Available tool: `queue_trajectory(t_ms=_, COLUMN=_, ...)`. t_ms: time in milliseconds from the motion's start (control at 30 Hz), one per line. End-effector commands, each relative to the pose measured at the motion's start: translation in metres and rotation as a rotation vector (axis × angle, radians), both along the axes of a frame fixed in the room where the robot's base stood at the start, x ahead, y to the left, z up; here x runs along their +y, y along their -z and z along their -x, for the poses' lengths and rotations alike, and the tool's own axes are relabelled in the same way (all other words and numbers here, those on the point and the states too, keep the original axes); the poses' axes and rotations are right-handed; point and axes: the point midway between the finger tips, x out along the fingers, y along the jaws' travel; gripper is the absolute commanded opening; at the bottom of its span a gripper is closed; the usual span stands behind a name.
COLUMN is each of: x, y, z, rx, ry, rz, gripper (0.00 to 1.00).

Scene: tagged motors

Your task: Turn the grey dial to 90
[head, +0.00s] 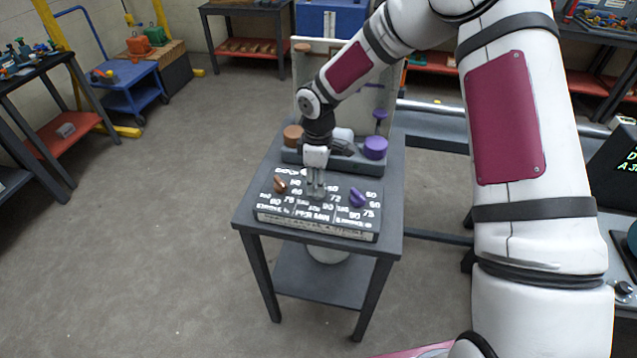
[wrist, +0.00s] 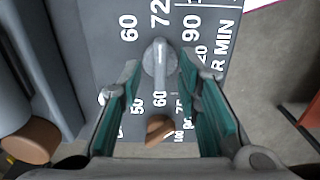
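The grey dial (wrist: 160,58) sits on a dark panel with white numbers around it. In the wrist view 60 is at its upper left, 72 above it and 90 at its upper right. A pale line runs along its ridge, roughly up and down the picture; I cannot tell for sure which number it marks. My gripper (wrist: 160,72) is open, one teal-padded finger on each side of the dial, with gaps visible. In the head view my gripper (head: 316,192) is low over the panel's middle and hides the dial. The dark panel (head: 315,228) lies on a small grey table.
A copper dial (head: 280,185) is left of my gripper and a purple dial (head: 358,198) right of it. Behind the panel stand a copper cylinder (head: 293,135) and a purple cylinder (head: 375,147). Floor left of the table (head: 243,213) is clear.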

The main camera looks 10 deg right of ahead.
Motion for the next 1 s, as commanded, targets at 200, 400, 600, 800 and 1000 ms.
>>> queue_trajectory(t_ms=200, x=0.0000, y=0.0095, z=0.0001, rx=0.000, ry=-0.001, rz=0.001, gripper=0.31)
queue_trajectory(t_ms=400, x=-0.0002, y=0.0098, z=0.0001, rx=0.000, ry=-0.001, rz=0.001, gripper=0.31)
queue_trajectory(t_ms=600, x=-0.0002, y=0.0096, z=0.0001, rx=0.000, ry=-0.001, rz=0.001, gripper=0.00)
queue_trajectory(t_ms=800, x=-0.0003, y=0.0095, z=0.0001, rx=0.000, ry=0.002, rz=0.001, gripper=0.00)
queue_trajectory(t_ms=1000, x=-0.0005, y=0.0096, z=-0.0001, rx=-0.001, ry=0.042, rz=0.001, gripper=0.00)
